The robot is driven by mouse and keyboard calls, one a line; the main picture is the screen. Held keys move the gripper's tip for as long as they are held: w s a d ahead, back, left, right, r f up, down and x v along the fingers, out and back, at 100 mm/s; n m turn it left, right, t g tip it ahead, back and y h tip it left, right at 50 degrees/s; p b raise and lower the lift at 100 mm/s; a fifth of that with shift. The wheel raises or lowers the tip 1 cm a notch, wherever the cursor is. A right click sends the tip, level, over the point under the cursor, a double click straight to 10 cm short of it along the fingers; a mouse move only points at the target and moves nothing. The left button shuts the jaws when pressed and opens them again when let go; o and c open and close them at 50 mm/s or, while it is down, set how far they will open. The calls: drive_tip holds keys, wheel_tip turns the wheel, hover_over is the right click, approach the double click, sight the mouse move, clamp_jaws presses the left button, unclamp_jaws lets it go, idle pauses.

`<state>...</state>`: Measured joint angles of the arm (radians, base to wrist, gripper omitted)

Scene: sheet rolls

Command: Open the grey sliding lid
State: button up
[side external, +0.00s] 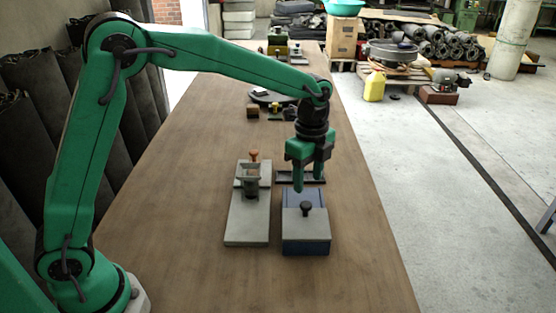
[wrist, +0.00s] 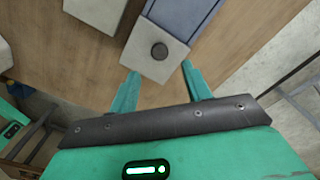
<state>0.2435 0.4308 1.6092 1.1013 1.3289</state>
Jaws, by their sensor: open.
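The grey sliding lid (side external: 293,227) sits on the near part of a blue box (side external: 305,248). A dark round knob (side external: 306,209) stands up from the lid. In the wrist view the grey lid (wrist: 140,40) with its knob (wrist: 159,51) shows at top centre, and the blue box (wrist: 188,15) extends beyond it. My gripper (side external: 309,182) is open and points down above the box, with its fingers apart from the knob in the side view. In the wrist view the open fingertips (wrist: 159,70) lie to either side of and just below the knob, with nothing between them.
A grey plate with an upright fixture and orange-topped knob (side external: 248,222) stands close to the left of the box. A dark tray (side external: 288,179) lies behind. A turntable (side external: 271,97) and small parts are farther back. The near wooden table (side external: 190,270) is clear.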

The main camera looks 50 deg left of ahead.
sight(306, 204)
drive_tip(key=shift+f, duration=3.6)
clamp_jaws()
